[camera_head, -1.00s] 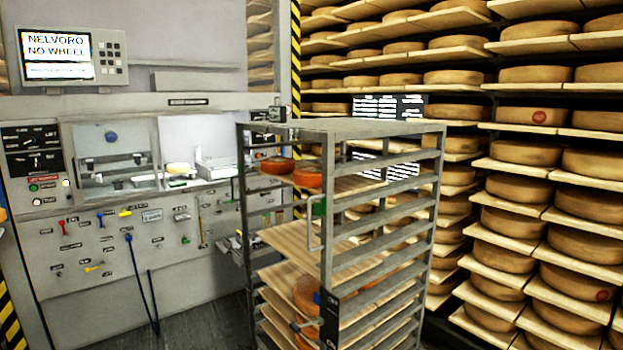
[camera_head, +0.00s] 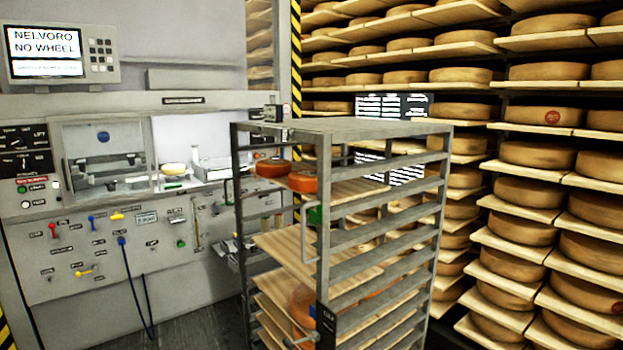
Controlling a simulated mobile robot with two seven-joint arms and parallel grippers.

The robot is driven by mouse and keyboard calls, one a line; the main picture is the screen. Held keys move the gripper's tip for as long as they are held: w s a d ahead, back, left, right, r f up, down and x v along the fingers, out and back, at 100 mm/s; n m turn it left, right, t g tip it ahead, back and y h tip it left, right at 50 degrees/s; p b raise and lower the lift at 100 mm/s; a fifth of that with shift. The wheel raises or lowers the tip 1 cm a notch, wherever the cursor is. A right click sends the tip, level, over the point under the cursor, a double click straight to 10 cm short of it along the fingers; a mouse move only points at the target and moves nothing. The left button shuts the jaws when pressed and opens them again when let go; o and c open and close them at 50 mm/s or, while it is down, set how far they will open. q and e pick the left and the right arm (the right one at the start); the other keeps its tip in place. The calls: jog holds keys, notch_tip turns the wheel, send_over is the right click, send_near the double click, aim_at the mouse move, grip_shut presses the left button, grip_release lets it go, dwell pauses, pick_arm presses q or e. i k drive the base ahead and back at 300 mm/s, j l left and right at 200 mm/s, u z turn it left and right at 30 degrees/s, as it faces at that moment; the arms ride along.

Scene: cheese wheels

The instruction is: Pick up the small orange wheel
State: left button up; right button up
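Two orange wheels sit on the upper board (camera_head: 350,191) of a grey metal rack trolley (camera_head: 390,127). One orange wheel (camera_head: 272,168) is at the left end of that board. A further orange wheel (camera_head: 302,302) lies on a lower board, partly hidden by the post and a dark label. I cannot tell for sure which is the small one. Neither of my grippers is in view.
A grey machine (camera_head: 100,240) with levers and a blue hose fills the left; its screen (camera_head: 45,52) reads "NELVORO NO WHEEL". A pale wheel (camera_head: 174,169) sits in its recess. Tall shelves of brown wheels (camera_head: 535,154) stand behind and right of the trolley. Dark floor (camera_head: 200,325) shows between machine and trolley.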

aim_at(301, 181)
jog(key=i+l, duration=0.3)
jog(key=i, duration=0.2)
jog(key=i+l+u, duration=0.1)
jog(key=i+l, duration=0.2)
jog(key=i, duration=0.2)
